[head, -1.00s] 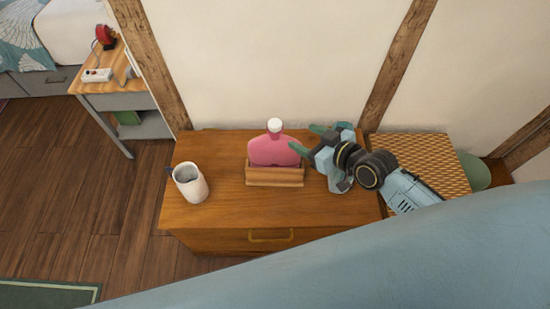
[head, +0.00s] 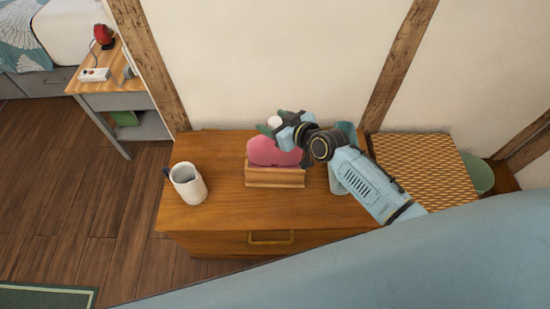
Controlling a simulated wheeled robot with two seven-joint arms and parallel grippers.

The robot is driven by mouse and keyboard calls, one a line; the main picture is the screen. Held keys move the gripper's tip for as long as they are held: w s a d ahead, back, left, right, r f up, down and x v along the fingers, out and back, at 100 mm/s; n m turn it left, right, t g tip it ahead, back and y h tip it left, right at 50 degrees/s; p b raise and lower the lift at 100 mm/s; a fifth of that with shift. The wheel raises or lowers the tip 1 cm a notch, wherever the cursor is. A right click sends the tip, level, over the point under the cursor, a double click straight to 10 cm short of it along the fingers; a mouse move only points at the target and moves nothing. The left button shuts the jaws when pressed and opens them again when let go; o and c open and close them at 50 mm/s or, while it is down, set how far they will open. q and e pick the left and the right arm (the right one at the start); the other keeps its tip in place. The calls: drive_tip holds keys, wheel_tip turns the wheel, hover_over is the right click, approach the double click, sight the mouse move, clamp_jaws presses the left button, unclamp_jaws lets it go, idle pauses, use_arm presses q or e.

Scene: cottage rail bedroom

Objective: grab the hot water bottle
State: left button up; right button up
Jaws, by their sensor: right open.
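The pink hot water bottle (head: 270,152) stands upright in a wooden holder (head: 275,178) on the wooden dresser. Its white cap (head: 274,122) shows beside my right gripper's fingers. My right gripper (head: 270,122) is open, with its green fingertips at the bottle's neck, one on the left of the cap and one behind or above it. The gripper's body hides the bottle's upper right part and most of its neck. I cannot tell whether the fingers touch it. My left gripper is not in view.
A white mug (head: 188,184) stands on the dresser (head: 225,214) at the left. A light grey-blue object (head: 339,180) is partly hidden behind my right arm. A woven-topped box (head: 432,165) and a green round thing (head: 478,176) are at the right. The wall is close behind.

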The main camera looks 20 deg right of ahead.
clamp_jaws()
idle(0.4)
idle(0.9)
drive_tip(key=shift+r, duration=0.15)
